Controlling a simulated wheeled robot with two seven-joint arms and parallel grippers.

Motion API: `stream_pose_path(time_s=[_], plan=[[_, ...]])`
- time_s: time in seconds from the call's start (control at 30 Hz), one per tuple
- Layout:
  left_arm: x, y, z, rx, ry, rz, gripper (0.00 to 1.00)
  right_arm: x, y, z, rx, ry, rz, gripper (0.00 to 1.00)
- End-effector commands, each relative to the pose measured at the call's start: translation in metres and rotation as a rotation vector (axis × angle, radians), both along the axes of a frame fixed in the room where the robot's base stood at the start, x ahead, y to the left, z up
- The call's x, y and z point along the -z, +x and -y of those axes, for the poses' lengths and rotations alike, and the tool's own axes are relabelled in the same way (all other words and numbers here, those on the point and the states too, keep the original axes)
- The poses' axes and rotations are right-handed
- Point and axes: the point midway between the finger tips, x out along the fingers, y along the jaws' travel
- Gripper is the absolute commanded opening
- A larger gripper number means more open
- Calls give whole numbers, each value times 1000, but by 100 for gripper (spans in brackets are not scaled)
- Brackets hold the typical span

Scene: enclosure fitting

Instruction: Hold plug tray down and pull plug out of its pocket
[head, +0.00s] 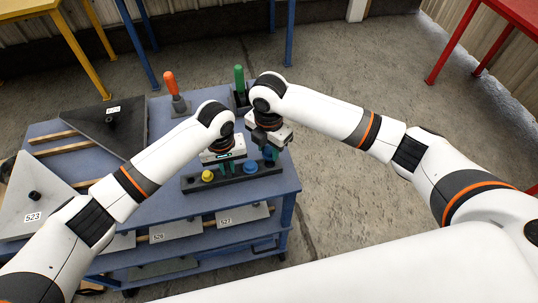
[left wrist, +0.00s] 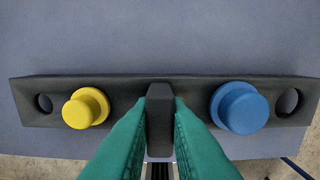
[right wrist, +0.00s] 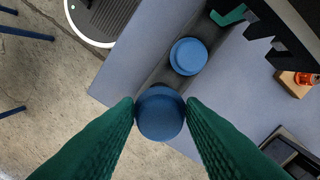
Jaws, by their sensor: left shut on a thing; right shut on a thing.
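The plug tray (head: 222,178) is a long dark bar along the near edge of the blue table. In the left wrist view my left gripper (left wrist: 160,105) is shut on the tray's raised middle block (left wrist: 160,120). A yellow plug (left wrist: 86,108) and a blue plug (left wrist: 240,108) sit in pockets on either side. The end pockets, left (left wrist: 43,103) and right (left wrist: 290,101), look empty. My right gripper (right wrist: 160,112) is shut on another blue plug (right wrist: 160,118). It is held over the tray's right end, hiding that end in the right wrist view.
An orange-handled tool (head: 171,92) and a green-handled tool (head: 239,85) stand behind my grippers. A dark panel (head: 118,122) and a light panel numbered 523 (head: 35,197) lie at left. More panels rest on the shelf (head: 190,240) below. Floor is open to the right.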

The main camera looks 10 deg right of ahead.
Motion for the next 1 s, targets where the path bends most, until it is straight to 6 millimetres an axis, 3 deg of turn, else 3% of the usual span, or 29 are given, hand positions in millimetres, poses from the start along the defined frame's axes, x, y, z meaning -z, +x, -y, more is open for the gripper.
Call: stream_pose_path(time_s=[0.1,0.23,0.6,0.63,0.77,1.0], plan=[[3,-1,-2,-1,4,-3,0,-24,1,0,0,1,3,14],[3,-1,-2,-1,4,-3,0,-42,0,0,1,0,1,14],[3,-1,-2,-1,4,-4,0,-51,0,0,1,0,-1,14],[3,-1,-2,-1,4,-4,17,-51,0,0,1,0,-1,14],[2,-1,-1,-1,3,-3,39,-51,0,0,1,0,-1,14],[1,0,0,0,1,-1,40,-51,0,0,1,0,-1,14]])
